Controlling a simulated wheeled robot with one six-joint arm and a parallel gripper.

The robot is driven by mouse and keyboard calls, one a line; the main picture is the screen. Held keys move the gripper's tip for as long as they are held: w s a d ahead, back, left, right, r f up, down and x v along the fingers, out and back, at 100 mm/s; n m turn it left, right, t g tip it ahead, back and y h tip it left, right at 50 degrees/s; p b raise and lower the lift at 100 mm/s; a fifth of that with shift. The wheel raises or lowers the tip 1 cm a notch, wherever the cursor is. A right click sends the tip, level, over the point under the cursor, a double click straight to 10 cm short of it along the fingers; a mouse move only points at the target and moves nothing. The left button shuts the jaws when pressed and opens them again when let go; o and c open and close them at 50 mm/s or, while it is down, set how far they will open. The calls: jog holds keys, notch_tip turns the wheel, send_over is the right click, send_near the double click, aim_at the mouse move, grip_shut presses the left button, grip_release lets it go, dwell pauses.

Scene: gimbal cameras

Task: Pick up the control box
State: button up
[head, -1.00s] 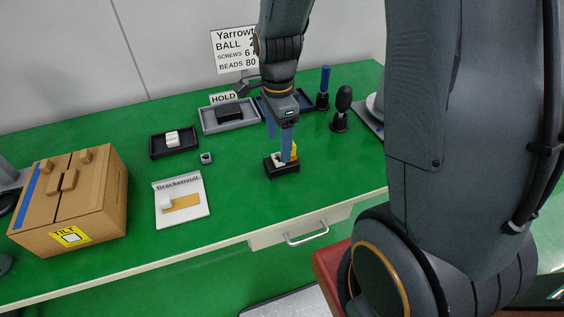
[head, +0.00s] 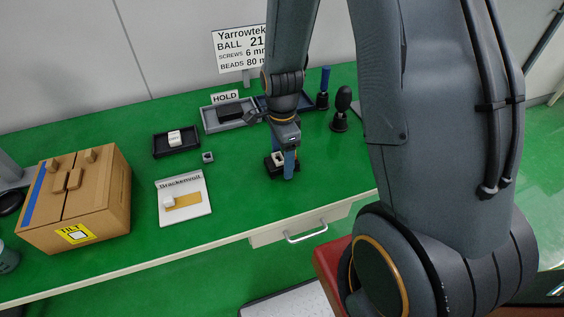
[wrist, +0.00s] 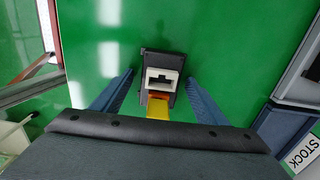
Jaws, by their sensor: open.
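A small dark box (head: 270,167) with a white square socket-like top part (head: 279,158) stands on the green table, and I take it to be the control box. In the wrist view the dark box (wrist: 177,61) carries the white part (wrist: 163,79) and an orange and yellow piece (wrist: 157,107). My gripper (wrist: 159,78) is open, with one blue finger on each side of the box and gaps visible between. In the head view my gripper (head: 282,170) is low at the box and hides part of it; the yellow piece is hidden there.
A grey tray (head: 210,126) by a HOLD sign holds a black block. A black tray (head: 156,149) holds a white block. A small grey cube (head: 208,157), a Brackenvolt card (head: 192,212), a cardboard box (head: 110,215) and dark upright tools (head: 340,123) stand around.

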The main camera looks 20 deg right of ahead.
jog(key=c, duration=1.2)
jog(key=shift+c, duration=0.2)
jog(key=shift+r, duration=0.2)
